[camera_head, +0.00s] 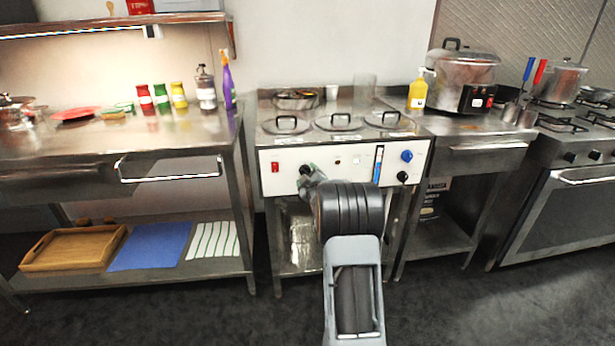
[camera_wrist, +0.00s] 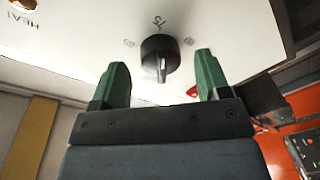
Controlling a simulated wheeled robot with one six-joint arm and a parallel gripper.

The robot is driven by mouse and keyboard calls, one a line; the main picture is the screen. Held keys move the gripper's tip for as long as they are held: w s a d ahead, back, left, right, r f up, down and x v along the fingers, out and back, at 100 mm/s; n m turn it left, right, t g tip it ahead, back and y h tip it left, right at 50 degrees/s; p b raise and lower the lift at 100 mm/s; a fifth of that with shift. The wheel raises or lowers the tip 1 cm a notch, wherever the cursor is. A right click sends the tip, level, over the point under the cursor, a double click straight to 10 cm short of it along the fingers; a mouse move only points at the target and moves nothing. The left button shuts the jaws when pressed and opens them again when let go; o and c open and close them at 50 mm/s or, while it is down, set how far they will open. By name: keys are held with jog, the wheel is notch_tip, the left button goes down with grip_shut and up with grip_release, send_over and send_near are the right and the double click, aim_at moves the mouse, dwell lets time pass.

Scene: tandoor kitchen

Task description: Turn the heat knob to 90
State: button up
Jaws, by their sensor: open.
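The black knob (camera_wrist: 160,58) is on the white control panel (camera_wrist: 90,30) in the wrist view, with a pale pointer mark toward the bottom of the picture. Small markings surround it, too small to read. My gripper (camera_wrist: 161,80) is open, its green fingers on either side of the knob with visible gaps; I cannot tell whether they touch it. In the head view my gripper (camera_head: 310,178) is at the left part of the panel (camera_head: 325,165), in front of the black knob (camera_head: 304,169), which it partly hides. An upside-down HEAT label (camera_wrist: 22,18) is at the wrist view's upper left.
The panel also carries a red switch (camera_head: 275,167), a blue knob (camera_head: 407,156), a lower black knob (camera_head: 402,177) and a blue-white gauge (camera_head: 377,165). Round lids (camera_head: 338,122) are on top. Steel tables (camera_head: 180,135) stand left and right. The floor (camera_head: 240,315) in front is clear.

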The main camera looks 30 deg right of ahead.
jog(key=shift+w+d, duration=0.2)
jog(key=shift+w, duration=0.3)
jog(key=c, duration=0.9)
